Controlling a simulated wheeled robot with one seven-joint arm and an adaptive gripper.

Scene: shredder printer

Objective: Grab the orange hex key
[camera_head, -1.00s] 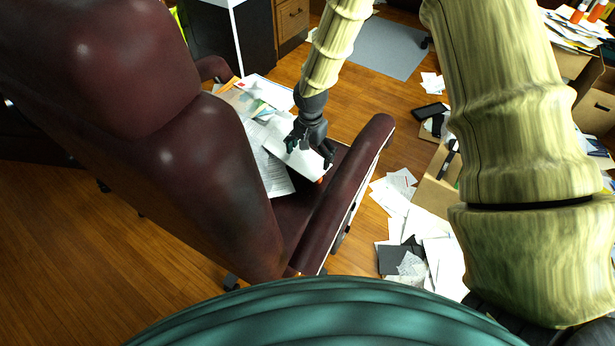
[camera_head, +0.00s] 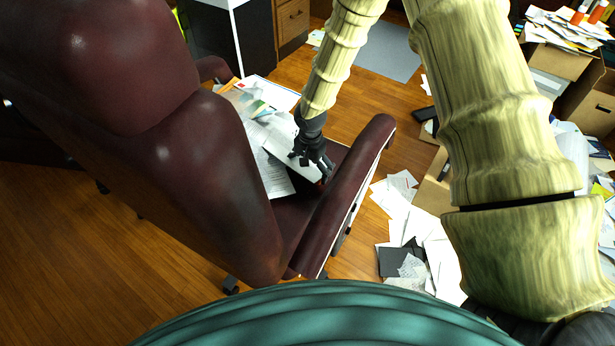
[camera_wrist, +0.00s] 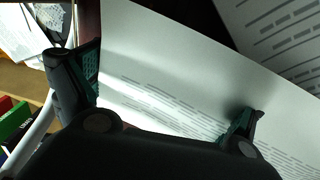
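I cannot make out the orange hex key in either view now; the paper or my gripper may hide it. My gripper (camera_head: 313,168) is over the seat of the dark red chair (camera_head: 352,178), close above a white printed sheet near the right armrest. In the wrist view, my gripper (camera_wrist: 155,88) has its two fingers spread wide apart. The white sheet (camera_wrist: 165,75) fills the space beyond and between them, and nothing orange shows there. Whether the fingers touch the sheet is unclear.
Papers (camera_head: 265,160) cover much of the seat. The chair's tall backrest (camera_head: 215,180) stands left of my gripper and the right armrest (camera_head: 345,200) close to its right. More papers (camera_head: 425,245) and cardboard boxes (camera_head: 560,62) lie right on the floor. The wooden floor at lower left is clear.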

